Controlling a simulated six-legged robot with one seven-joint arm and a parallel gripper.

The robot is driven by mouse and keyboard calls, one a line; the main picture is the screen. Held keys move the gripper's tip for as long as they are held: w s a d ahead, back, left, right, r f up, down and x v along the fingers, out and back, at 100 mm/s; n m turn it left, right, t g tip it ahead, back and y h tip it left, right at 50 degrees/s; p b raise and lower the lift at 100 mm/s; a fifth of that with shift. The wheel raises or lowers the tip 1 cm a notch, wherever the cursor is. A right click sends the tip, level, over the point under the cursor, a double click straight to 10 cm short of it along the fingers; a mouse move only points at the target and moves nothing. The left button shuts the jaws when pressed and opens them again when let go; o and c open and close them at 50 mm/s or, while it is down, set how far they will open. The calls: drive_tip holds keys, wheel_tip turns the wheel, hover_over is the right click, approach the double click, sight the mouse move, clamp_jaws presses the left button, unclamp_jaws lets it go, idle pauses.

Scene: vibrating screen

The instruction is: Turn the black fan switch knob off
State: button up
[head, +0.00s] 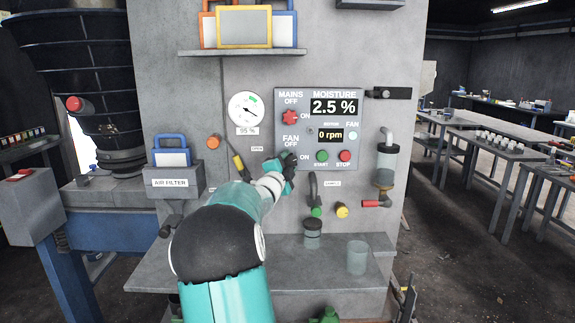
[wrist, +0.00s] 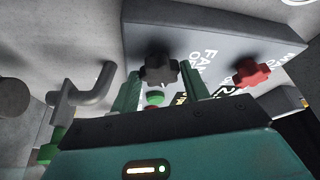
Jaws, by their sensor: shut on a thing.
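The black fan switch knob (wrist: 160,68) shows in the wrist view as a lobed knob on the grey control panel (wrist: 215,28). My gripper (wrist: 161,88) has one green finger on each side of it and is shut on it. In the head view my gripper (head: 289,160) is at the panel's lower left, by the FAN OFF and ON labels, and largely hides the knob. The motor display (head: 331,135) reads 0 rpm.
The red mains knob (head: 290,117) is just above; green start (head: 322,156) and red stop (head: 345,156) buttons are to the right. A bent pipe handle (head: 313,185) hangs below. A shelf (head: 270,275) with a glass beaker (head: 357,257) is underneath.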

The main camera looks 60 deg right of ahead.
drive_tip(key=n, duration=0.2)
drive_tip(key=n+t+h, duration=0.1)
drive_tip(key=n, duration=0.1)
drive_tip(key=shift+f+t, duration=0.2)
drive_tip(key=shift+t, duration=0.1)
drive_tip(key=n+t, duration=0.1)
drive_tip(key=n, duration=0.1)
drive_tip(key=n+t, duration=0.1)
drive_tip(key=n, duration=0.2)
drive_tip(key=shift+s+d+f+h, duration=0.1)
drive_tip(key=shift+s+h, duration=0.05)
drive_tip(key=shift+h, duration=0.15)
drive_tip(key=n+t, duration=0.2)
drive_tip(key=n, duration=0.2)
drive_tip(key=n+t+y, duration=0.1)
drive_tip(key=n+t, duration=0.1)
drive_tip(key=n, duration=0.2)
drive_tip(key=shift+s+d+n+t, duration=0.1)
drive_tip(key=shift+s+n+t, duration=0.05)
drive_tip(key=shift+n+t, duration=0.2)
drive_tip(key=shift+n, duration=0.35)
drive_tip(key=o, duration=1)
drive_tip(key=v, duration=1.4)
